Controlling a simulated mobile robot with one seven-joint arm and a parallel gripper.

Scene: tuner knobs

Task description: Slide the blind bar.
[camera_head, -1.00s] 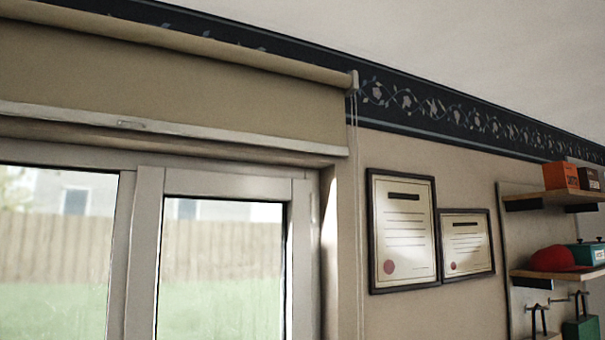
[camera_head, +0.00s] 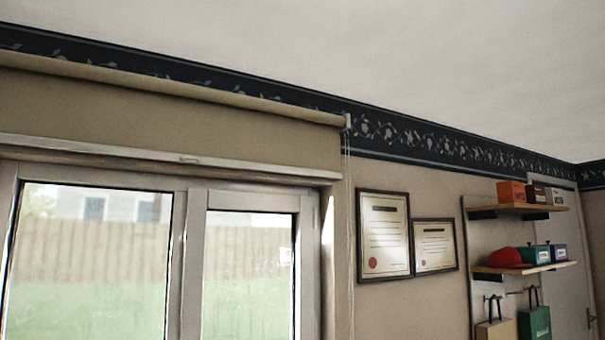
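A beige roller blind (camera_head: 170,113) hangs rolled most of the way up over a window at the left. A thin cord (camera_head: 348,230) hangs at the blind's right end. My gripper is not in view, so its state and its place relative to the bar are hidden.
The window (camera_head: 150,260) looks onto a fence and grass. Two framed certificates (camera_head: 384,235) hang right of the window. Wall shelves (camera_head: 520,268) with boxes and a red cap (camera_head: 504,257) are further right, beside a pale door (camera_head: 572,270).

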